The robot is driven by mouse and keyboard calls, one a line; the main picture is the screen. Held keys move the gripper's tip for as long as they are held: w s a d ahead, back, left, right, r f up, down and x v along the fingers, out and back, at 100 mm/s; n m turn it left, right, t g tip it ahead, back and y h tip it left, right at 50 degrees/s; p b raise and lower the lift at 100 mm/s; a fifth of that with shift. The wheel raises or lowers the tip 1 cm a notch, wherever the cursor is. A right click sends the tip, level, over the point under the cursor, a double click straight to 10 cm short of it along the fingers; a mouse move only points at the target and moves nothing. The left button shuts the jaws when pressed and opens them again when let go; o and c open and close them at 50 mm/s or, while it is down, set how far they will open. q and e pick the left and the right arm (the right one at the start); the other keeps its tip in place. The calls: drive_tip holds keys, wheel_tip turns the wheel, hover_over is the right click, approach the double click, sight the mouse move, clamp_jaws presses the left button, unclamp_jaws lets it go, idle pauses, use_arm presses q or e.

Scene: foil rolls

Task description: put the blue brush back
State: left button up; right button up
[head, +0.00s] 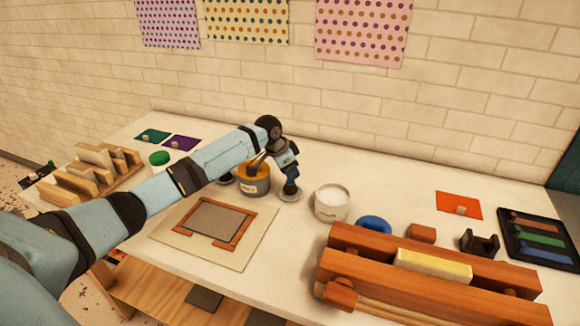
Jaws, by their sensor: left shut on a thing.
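My left gripper (289,168) is at the back middle of the table, just right of the orange-topped pot, and points down. It is shut on a small dark blue thing (291,182), which seems to be the blue brush. The gripper hides most of it. Its lower end is at or just above a small grey round base (291,194); I cannot tell whether they touch. The orange-topped pot (256,186) has a light handle-like piece leaning at its top. My right gripper is not in view.
A framed board (215,222) lies in front. A wooden press-like block (430,275) fills the front right. A wooden rack (95,178) stands left. Bare table lies behind the white pot.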

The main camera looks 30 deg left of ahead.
use_arm(q)
drive_tip(key=shift+f, duration=0.1)
idle(0.6)
drive_tip(key=shift+f, duration=0.5)
idle(0.4)
drive_tip(key=o, duration=1.5)
drive_tip(key=shift+r+p, duration=3.2)
drive_tip(key=shift+r, duration=0.05)
drive_tip(key=shift+r+p, duration=1.25)
drive_tip(key=shift+r, duration=0.05)
